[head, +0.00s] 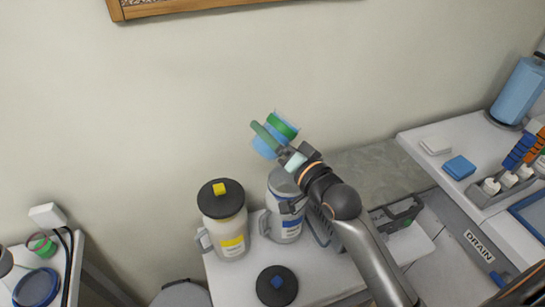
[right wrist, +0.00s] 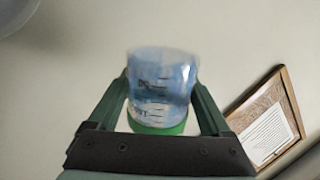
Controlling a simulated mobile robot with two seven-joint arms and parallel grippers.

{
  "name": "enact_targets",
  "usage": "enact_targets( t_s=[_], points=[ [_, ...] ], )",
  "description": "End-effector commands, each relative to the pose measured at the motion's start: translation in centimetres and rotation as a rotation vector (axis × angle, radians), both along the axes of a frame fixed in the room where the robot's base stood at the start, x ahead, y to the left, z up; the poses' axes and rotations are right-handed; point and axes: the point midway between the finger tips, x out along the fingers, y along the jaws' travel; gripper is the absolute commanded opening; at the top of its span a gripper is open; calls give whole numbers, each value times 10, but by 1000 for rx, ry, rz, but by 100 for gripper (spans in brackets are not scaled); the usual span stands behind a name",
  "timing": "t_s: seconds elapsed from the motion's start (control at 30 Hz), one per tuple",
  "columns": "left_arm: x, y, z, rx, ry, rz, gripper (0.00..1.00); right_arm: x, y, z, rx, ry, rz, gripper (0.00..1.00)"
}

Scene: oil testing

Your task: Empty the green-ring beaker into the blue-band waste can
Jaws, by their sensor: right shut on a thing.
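The green-ring beaker (head: 283,126) is held well above the table against the wall and is strongly tilted. It shows blue, with its green ring to the upper right. My right gripper (head: 272,138) is shut on it, with a green finger along each side; the right wrist view shows the beaker (right wrist: 162,85) between both fingers, with scale marks. The blue-band waste can (head: 290,226) stands upright on the table below, partly hidden by my right arm. The beaker is above it, slightly left, and apart from it. I see no stream of liquid. My left gripper is out of view.
A yellow-band can (head: 232,243) with a black lid stands left of the blue-band can. A black lid with a blue knob (head: 277,283) lies in front. A right-hand bench (head: 440,138) holds a blue block and a rack. A framed notice (right wrist: 265,115) hangs on the wall.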

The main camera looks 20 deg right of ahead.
Motion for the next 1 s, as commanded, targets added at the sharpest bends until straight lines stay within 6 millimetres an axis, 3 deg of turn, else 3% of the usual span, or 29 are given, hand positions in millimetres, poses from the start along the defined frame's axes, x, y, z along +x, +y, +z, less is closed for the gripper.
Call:
enact_targets(
  t_s=[0.1,0.27,0.5,1.0],
  points=[
    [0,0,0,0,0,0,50,0,0,3,-221,-45,1,18],
    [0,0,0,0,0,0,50,0,0,4,-377,-76,1,18],
    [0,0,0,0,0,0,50,0,0,7,-768,-152,0,18],
    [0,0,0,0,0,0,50,0,0,7,-823,-162,-1,18]
  ],
)
